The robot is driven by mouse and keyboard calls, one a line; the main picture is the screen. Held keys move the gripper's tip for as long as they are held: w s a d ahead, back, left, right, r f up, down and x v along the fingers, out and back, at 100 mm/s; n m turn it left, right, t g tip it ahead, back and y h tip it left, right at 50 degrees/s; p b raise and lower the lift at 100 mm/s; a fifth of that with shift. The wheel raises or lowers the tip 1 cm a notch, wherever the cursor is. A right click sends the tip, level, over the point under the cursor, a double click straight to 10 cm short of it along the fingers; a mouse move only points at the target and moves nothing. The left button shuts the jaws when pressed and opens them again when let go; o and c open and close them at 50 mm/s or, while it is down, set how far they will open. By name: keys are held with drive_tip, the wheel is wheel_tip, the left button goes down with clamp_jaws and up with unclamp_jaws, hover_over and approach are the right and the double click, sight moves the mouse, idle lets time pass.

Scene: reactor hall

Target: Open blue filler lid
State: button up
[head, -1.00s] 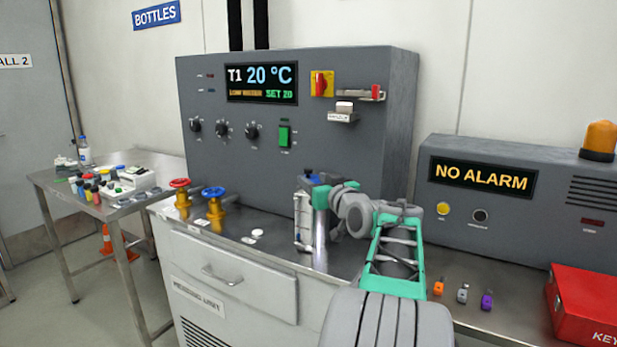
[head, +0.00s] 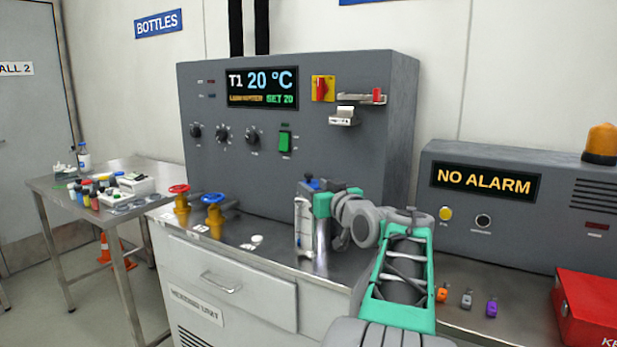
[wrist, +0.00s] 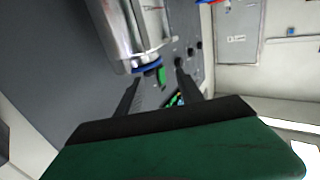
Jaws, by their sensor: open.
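The filler is a shiny metal cylinder (head: 321,238) on the steel bench, in front of the grey control panel. Its blue lid (head: 313,184) shows at its top, partly hidden by my gripper. In the wrist view the cylinder (wrist: 138,35) comes in from the top, and the blue lid (wrist: 148,67) rims its end. My gripper (wrist: 158,70) is open, with its two dark fingers spread close around the lid area. I cannot tell whether they touch it. The lid appears shut. In the head view my wrist covers the right side of the filler.
A white-scaled level gauge (head: 303,225) stands close left of the cylinder. Blue (head: 214,214) and red (head: 180,198) valve wheels are further left. Orange, grey and purple tags lie right of my arm, near a red box (head: 590,305).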

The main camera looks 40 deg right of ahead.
drive_tip(key=v, duration=0.7)
drive_tip(key=shift+s, duration=0.25)
